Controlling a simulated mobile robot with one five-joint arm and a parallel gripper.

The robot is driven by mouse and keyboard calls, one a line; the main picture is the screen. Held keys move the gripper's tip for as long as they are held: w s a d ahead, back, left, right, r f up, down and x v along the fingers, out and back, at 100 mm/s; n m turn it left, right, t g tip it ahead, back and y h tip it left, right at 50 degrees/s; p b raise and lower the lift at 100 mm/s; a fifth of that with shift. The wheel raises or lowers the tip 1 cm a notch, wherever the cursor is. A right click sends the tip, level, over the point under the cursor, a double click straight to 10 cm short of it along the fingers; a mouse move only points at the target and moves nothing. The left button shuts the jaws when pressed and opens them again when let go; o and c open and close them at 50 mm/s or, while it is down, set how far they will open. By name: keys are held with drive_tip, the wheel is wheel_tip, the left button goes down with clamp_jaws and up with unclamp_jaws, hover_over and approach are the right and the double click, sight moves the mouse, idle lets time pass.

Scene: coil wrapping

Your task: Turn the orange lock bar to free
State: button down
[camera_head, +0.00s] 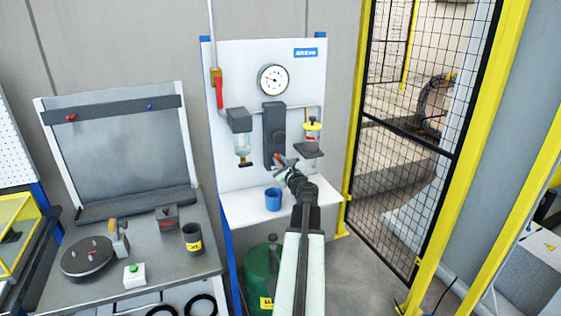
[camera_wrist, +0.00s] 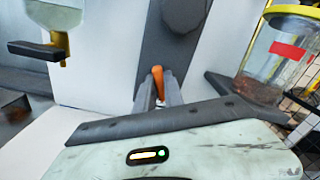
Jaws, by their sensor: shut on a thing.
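The orange lock bar (camera_wrist: 157,80) shows in the wrist view between the two fingers of my gripper (camera_wrist: 158,92). It stands nearly upright there, just below the dark grey plate (camera_wrist: 186,45) with its round knob (camera_wrist: 182,14). My gripper is shut on the lock bar, and the fingers cover its lower part. In the head view the orange bar (camera_head: 280,158) shows as a small tilted piece at the tip of my gripper (camera_head: 283,164), at the lower end of the dark plate on the white panel.
A glass bowl with a red label (camera_wrist: 289,50) is close on the right, over a grey bracket. Another clear bowl (camera_head: 242,145) hangs left. A blue cup (camera_head: 273,199) stands on the white shelf below. A yellow-framed mesh fence (camera_head: 400,150) is at the right.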

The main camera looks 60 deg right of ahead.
drive_tip(key=n, duration=0.6)
drive_tip(key=shift+a+f, duration=0.1)
drive_tip(key=shift+f, duration=0.05)
drive_tip(key=n, duration=0.6)
drive_tip(key=shift+f, duration=0.1)
drive_tip(key=shift+a+n, duration=0.1)
drive_tip(key=shift+n, duration=0.3)
drive_tip(key=c, duration=1.4)
unclamp_jaws()
drive_tip(key=shift+c, duration=0.2)
drive_tip(key=v, duration=0.7)
drive_tip(key=shift+s+a, duration=0.15)
drive_tip(key=shift+s, duration=0.2)
